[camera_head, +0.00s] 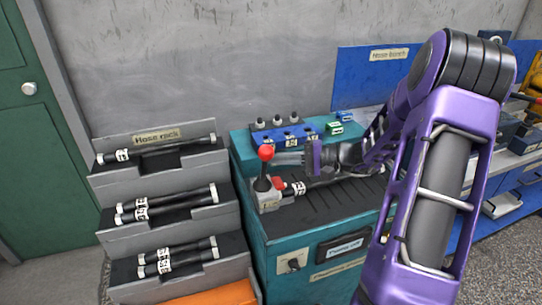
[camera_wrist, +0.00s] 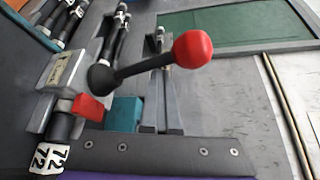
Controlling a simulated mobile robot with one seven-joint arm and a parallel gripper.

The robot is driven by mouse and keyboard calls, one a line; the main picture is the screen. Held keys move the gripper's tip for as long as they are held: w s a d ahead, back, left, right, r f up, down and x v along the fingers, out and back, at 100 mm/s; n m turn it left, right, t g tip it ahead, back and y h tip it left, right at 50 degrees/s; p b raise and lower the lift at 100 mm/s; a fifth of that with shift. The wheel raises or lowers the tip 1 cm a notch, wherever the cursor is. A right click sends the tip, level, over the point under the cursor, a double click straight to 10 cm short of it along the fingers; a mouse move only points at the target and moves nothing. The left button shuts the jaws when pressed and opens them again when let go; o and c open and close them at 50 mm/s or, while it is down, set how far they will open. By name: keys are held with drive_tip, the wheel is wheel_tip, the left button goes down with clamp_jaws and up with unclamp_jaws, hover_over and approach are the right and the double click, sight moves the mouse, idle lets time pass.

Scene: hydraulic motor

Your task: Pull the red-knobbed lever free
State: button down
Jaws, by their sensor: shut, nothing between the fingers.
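The lever has a red ball knob (camera_head: 266,153) on a dark shaft and stands upright on a light grey block (camera_head: 268,201) at the bench's left end. In the wrist view the red knob (camera_wrist: 193,50) and shaft cross in front of my fingers. My gripper (camera_head: 278,158) reaches in from the right at about knob height, with its tips close beside the lever. Its fingers also show in the wrist view (camera_wrist: 161,45), shut together and empty. I cannot tell whether they touch the shaft.
A small red part (camera_head: 279,183) and a labelled hose (camera_head: 299,188) sit low beside the lever, under my gripper. A blue block with fittings (camera_head: 288,136) stands behind. The stepped hose rack (camera_head: 165,190) is at left. Space above the knob is clear.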

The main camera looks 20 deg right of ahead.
drive_tip(key=shift+s+f, duration=0.2)
drive_tip(key=shift+s, duration=0.4)
drive_tip(key=shift+s+f, duration=0.25)
